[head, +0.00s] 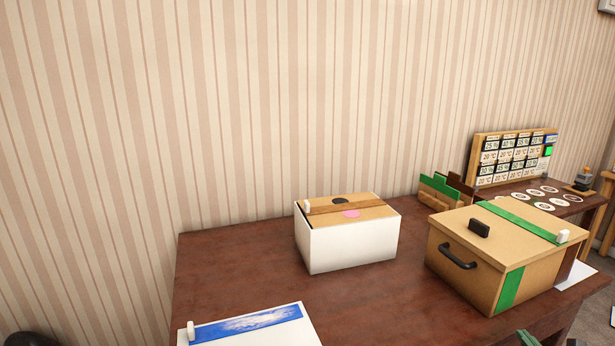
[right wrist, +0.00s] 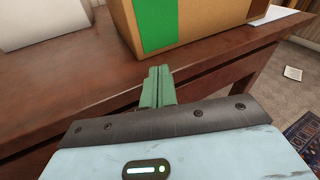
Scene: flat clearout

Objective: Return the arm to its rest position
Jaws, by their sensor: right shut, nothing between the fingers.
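My right gripper (right wrist: 158,87) shows in the right wrist view with its green fingers together and nothing between them. It is at the front edge of the brown table (right wrist: 60,85), below the cardboard box with the green stripe (right wrist: 185,25). In the head view only the tips of the right gripper (head: 527,338) show at the bottom edge, in front of that box. Whether it touches the table cannot be told. In the head view a dark rounded shape is cut off at the bottom left corner. My left gripper is not in view.
The brown table (head: 230,275) bears a white box with a wooden top (head: 345,245), the lidded cardboard box (head: 465,270) and a white item with a blue picture (head: 250,328). A green and brown holder (head: 440,190) and a display board (head: 512,158) stand behind. Bare tabletop lies between the boxes.

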